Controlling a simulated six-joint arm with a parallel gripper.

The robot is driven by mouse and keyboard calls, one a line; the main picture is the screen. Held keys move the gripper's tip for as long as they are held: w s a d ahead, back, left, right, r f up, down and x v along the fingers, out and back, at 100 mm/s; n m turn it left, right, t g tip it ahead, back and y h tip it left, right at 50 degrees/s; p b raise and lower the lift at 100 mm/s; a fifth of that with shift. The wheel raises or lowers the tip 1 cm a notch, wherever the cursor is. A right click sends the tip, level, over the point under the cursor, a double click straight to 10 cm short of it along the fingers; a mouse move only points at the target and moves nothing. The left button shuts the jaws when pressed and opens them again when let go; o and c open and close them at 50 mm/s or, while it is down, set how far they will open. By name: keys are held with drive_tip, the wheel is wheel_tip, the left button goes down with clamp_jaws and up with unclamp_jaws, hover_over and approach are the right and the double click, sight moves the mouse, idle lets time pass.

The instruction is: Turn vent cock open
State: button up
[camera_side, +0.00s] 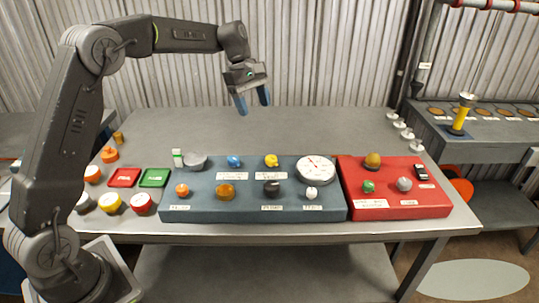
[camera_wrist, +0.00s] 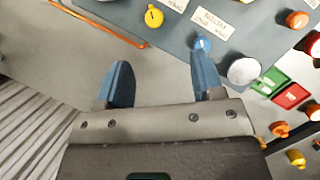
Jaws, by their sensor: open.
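A blue-grey panel (camera_side: 245,200) on the bench carries several small knobs with white labels too small to read surely, so I cannot tell which one is the vent cock. On it are a blue knob (camera_side: 234,161), a yellow knob (camera_side: 271,160), an orange knob (camera_side: 182,190), an amber knob (camera_side: 225,191), a black knob (camera_side: 271,188) and a white knob (camera_side: 311,193). My gripper (camera_side: 253,103) is open and empty, above the bench behind the panel. In the wrist view the blue knob (camera_wrist: 203,43) shows beside the right finger's tip, and the yellow knob (camera_wrist: 153,16) lies beyond the fingers.
A white round gauge (camera_side: 316,169) stands at the panel's right. A red panel (camera_side: 385,210) with more knobs adjoins it. A green tray (camera_side: 155,178), a red tray (camera_side: 124,178) and several coloured knobs lie at the left. The bench behind the panel (camera_side: 170,125) is clear.

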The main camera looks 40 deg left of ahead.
sight(270, 157)
drive_tip(key=w+d+f, duration=0.1)
drive_tip(key=f, duration=0.4)
drive_tip(key=d+f+n, duration=0.1)
drive_tip(key=f, duration=0.4)
drive_tip(key=w+d+f+n, duration=0.1)
drive_tip(key=f, duration=0.5)
drive_tip(key=shift+w+d+f+h, duration=0.1)
drive_tip(key=shift+w+d+h, duration=0.05)
drive_tip(key=shift+w+h, duration=0.15)
drive_tip(key=c, duration=0.9)
